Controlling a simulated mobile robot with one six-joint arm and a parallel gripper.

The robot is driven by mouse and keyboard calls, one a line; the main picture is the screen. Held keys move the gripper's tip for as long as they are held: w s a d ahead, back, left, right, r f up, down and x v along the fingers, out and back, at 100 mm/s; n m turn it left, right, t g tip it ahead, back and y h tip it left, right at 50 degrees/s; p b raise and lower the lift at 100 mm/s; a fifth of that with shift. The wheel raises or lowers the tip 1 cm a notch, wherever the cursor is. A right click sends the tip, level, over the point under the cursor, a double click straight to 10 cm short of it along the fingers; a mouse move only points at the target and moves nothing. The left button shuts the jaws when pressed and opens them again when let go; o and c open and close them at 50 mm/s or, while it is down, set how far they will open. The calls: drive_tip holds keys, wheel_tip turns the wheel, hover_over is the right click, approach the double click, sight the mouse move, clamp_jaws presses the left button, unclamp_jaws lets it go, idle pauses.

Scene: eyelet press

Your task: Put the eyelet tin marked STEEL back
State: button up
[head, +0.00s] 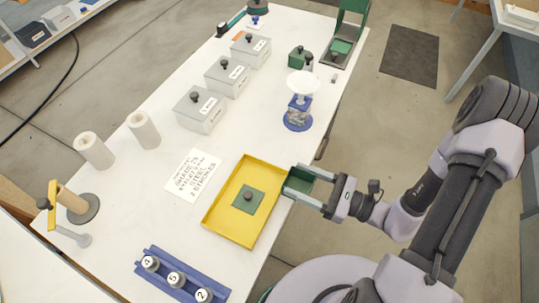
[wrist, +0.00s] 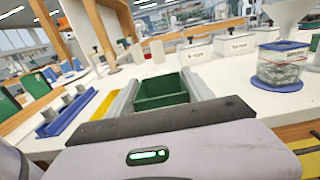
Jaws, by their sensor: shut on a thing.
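My gripper (head: 308,187) is shut on a small open green box (head: 298,181), just off the right edge of the yellow tray (head: 214,232). In the wrist view the green box (wrist: 160,97) sits between the two fingers, lidless, with no contents visible. A green square lid with a dark knob (head: 249,198) lies in the tray. Three grey lidded tins with dark knobs stand in a row at the back: a near tin (head: 198,111), a middle tin (head: 226,78) and a far tin (head: 250,52). Their labels are too small to read surely, so I cannot tell which says STEEL.
A blue rack (head: 180,273) with numbered knobs lies at the front. A printed card (head: 193,175) lies left of the tray. White table surface is free between tins and tray.

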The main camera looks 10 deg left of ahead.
drive_tip(key=w+a+b, duration=0.1)
drive_tip(key=w, duration=0.4)
drive_tip(key=w+a+f+b, duration=0.1)
drive_tip(key=w+a, duration=0.1)
drive_tip(key=w, duration=0.2)
drive_tip(key=w+a+b, duration=0.1)
drive_tip(key=w, duration=0.4)
drive_tip(key=shift+w+a+f+b, duration=0.15)
drive_tip(key=shift+w+f+b, duration=0.15)
drive_tip(key=shift+w+f, duration=0.3)
wheel_tip(320, 180, down, 3)
drive_tip(key=shift+f+b, duration=0.1)
drive_tip(key=shift+b, duration=0.95)
drive_tip(key=o, duration=1.6)
drive_tip(key=shift+s, duration=0.1)
